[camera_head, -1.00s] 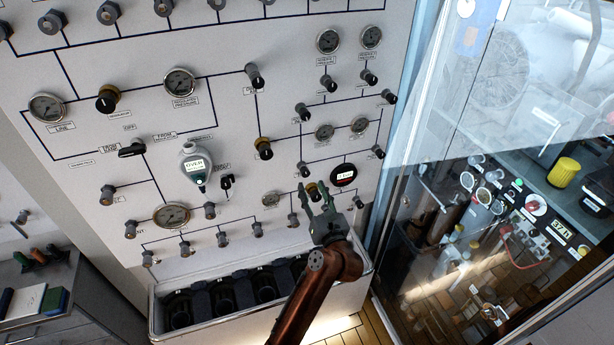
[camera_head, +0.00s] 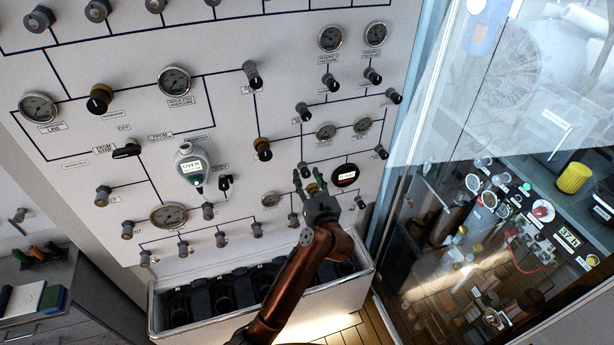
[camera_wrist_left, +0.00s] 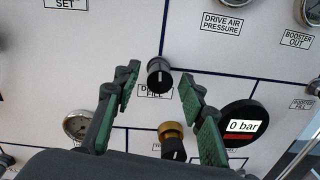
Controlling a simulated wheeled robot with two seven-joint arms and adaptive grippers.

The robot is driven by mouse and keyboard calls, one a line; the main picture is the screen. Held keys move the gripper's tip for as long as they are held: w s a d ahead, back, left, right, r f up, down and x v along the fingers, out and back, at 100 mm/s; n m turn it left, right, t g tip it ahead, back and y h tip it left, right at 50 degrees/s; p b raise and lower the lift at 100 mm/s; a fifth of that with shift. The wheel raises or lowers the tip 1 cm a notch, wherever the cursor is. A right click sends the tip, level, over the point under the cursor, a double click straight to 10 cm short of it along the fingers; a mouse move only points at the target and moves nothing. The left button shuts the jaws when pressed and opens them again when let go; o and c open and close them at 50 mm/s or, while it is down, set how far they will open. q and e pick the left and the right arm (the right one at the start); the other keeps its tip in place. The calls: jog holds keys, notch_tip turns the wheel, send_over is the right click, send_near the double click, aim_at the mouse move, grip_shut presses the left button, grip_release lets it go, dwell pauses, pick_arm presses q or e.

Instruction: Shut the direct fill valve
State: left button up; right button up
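The direct fill valve is a black knob (camera_wrist_left: 159,72) in the left wrist view, on the white panel above a partly hidden label reading "FILL". In the head view the knob (camera_head: 303,168) shows just above my left fingertips. My left gripper (camera_head: 308,180) has green-padded fingers. In the left wrist view my left gripper (camera_wrist_left: 159,82) is open, with a fingertip on either side of the knob and a gap on both sides. It does not grip the knob. My right gripper is not in view.
A brass-collared knob (camera_wrist_left: 172,138) sits below the valve, close to my fingers. A round 0 bar display (camera_head: 345,175) is to the right. A grey trough (camera_head: 200,338) stands under the panel. A glass-fronted cabinet (camera_head: 420,150) is at the right.

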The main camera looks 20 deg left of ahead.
pick_arm(q)
jog(key=shift+c, duration=0.6)
grip_shut()
jog(key=shift+r+m+p, duration=0.15)
jog(key=shift+m+p, duration=0.35)
jog(key=shift+p, duration=0.45)
jog(key=shift+m, duration=0.3)
jog(key=shift+o, duration=0.6)
grip_release()
